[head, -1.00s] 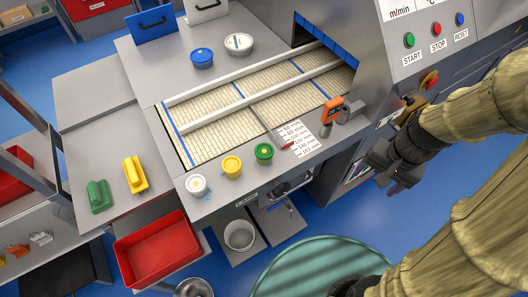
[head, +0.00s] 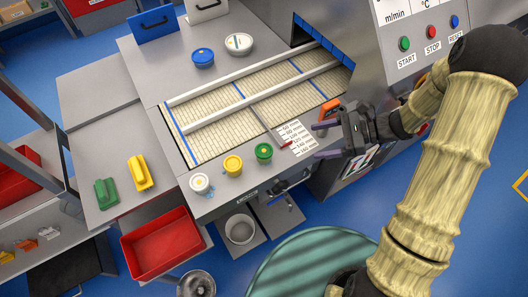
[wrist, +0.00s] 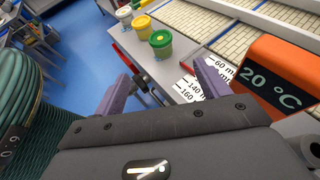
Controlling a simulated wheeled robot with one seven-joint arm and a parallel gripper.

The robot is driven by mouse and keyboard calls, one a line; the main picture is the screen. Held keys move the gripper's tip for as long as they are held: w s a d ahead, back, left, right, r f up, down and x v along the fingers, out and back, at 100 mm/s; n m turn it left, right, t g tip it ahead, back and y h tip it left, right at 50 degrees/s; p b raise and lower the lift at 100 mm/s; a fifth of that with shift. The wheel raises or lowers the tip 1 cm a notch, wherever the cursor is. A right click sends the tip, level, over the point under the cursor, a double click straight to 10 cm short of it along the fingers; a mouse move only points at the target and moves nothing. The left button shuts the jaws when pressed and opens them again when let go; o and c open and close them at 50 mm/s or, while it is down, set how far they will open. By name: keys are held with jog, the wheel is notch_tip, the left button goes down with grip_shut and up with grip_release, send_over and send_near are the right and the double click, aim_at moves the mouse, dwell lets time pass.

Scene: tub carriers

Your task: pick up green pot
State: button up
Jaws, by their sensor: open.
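The green pot (head: 264,152) is a small tub with a green lid and a yellow spot on top. It stands upright on the front ledge of the grey machine, at the right end of a row with a yellow pot (head: 232,165) and a white pot (head: 200,183). In the wrist view the green pot (wrist: 160,42) is ahead, beyond the fingertips. My gripper (head: 320,141) is open and empty, to the right of the green pot and apart from it. In the wrist view its purple fingers (wrist: 163,78) are spread.
A printed scale card (head: 296,138) lies right of the green pot. An orange thermometer (wrist: 278,80) is close to my right finger in the wrist view. A conveyor belt (head: 225,131) with rails lies behind the pots. A red bin (head: 163,245) is at lower left.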

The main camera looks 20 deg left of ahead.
jog(key=shift+a, duration=0.1)
jog(key=p, duration=0.4)
send_near(266, 150)
jog(key=x, duration=0.5)
jog(key=shift+f, duration=0.1)
jog(key=shift+s+a+f, duration=0.15)
jog(key=shift+a+f, duration=0.1)
jog(key=p+x, duration=0.3)
jog(key=x, duration=0.1)
jog(key=shift+a, duration=0.4)
jog(key=shift+a+f, duration=0.2)
jog(key=shift+s, duration=0.1)
